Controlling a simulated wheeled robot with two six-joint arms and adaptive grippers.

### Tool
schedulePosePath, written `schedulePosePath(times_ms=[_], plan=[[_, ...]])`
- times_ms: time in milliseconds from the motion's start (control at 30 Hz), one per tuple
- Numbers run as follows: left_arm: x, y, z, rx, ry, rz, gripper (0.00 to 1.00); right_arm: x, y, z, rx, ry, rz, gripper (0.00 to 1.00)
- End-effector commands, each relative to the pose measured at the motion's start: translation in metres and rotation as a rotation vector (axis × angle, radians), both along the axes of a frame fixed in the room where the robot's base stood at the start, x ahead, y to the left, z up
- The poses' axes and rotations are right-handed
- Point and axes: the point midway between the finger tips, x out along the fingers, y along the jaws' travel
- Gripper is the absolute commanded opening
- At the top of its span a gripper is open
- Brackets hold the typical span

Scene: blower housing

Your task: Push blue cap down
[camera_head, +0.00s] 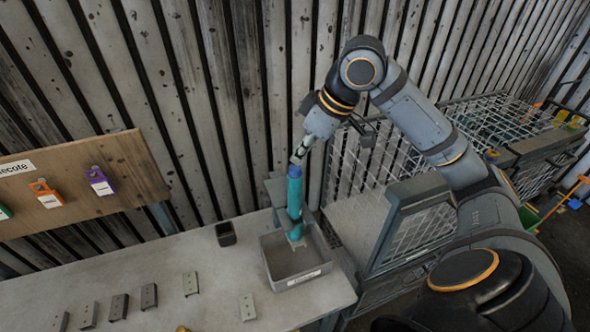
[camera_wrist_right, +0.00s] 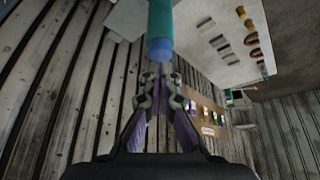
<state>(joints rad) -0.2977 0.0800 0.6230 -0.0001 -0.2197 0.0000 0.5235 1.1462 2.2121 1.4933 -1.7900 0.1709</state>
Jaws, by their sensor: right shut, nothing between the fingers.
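The blue cap (camera_head: 295,170) sits on the upper end of a tall teal cylinder (camera_head: 294,200), which stands roughly upright over the grey bin at the right end of the table. My right gripper (camera_head: 297,159) is shut and empty, just above the cap. In the right wrist view the blue cap (camera_wrist_right: 160,47) lies directly ahead of the closed fingertips (camera_wrist_right: 159,72), with the teal body beyond it. I cannot tell whether the fingertips touch the cap. My left gripper is not in view.
The grey bin (camera_head: 298,279) has a label on its front. A dark small box (camera_head: 226,234) and several small flat plates lie on the table (camera_head: 215,290). A wooden board (camera_head: 90,190) with coloured tags stands at left. A wire mesh cage (camera_head: 400,180) stands right of the table.

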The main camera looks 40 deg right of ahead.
Motion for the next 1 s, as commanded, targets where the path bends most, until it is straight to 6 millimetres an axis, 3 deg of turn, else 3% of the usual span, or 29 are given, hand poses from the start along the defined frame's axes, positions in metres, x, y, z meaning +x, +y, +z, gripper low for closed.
schedulePosePath(times_ms=[333, 533, 600, 800, 1000], plan=[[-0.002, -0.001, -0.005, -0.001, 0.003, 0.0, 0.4, 0.0, 0.0, -0.005, -0.001, 0.001, 0.0, 0.0], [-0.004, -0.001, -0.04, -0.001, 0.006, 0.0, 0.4, 0.0, 0.0, -0.044, -0.002, 0.001, 0.0, 0.0], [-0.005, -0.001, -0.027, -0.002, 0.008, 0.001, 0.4, 0.0, 0.0, -0.03, 0.0, 0.0, 0.0, 0.0], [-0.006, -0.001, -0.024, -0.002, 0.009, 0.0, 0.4, 0.0, 0.0, -0.028, -0.001, 0.001, 0.0, 0.0], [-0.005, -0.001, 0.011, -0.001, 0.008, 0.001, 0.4, 0.0, 0.0, 0.006, -0.001, 0.001, 0.0, 0.0]])
